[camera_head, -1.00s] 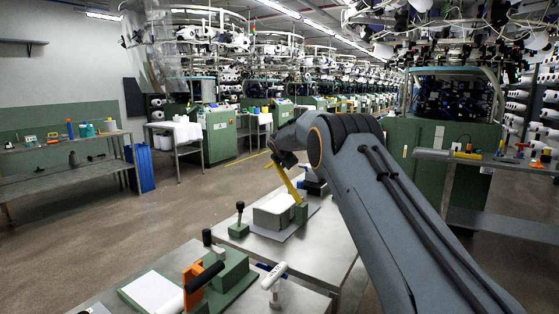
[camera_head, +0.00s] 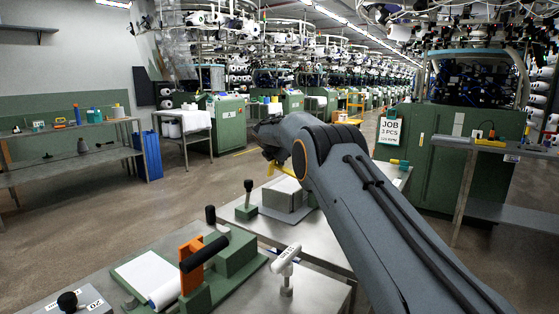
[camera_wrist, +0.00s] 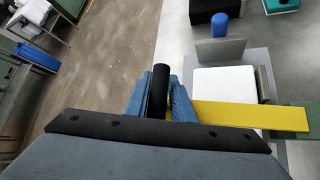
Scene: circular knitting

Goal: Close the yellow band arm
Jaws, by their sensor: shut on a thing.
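The yellow band arm (camera_wrist: 250,116) lies across the lower right of the wrist view, its far end at a green block (camera_wrist: 292,120). A black upright handle (camera_wrist: 161,78) stands at its left end. My gripper (camera_wrist: 161,98) is shut on this handle, one blue finger on each side. In the head view, a short piece of the yellow band arm (camera_head: 281,169) shows below my gripper (camera_head: 268,152); my arm hides the rest. A white block (camera_wrist: 224,84) sits beside the band arm on a grey plate.
A black-knobbed lever (camera_head: 248,194) on a green base stands on the same table. Nearer are an orange clamp (camera_head: 191,262) with a black handle and a white T-handle (camera_head: 286,262). Open floor (camera_head: 150,215) lies to the left.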

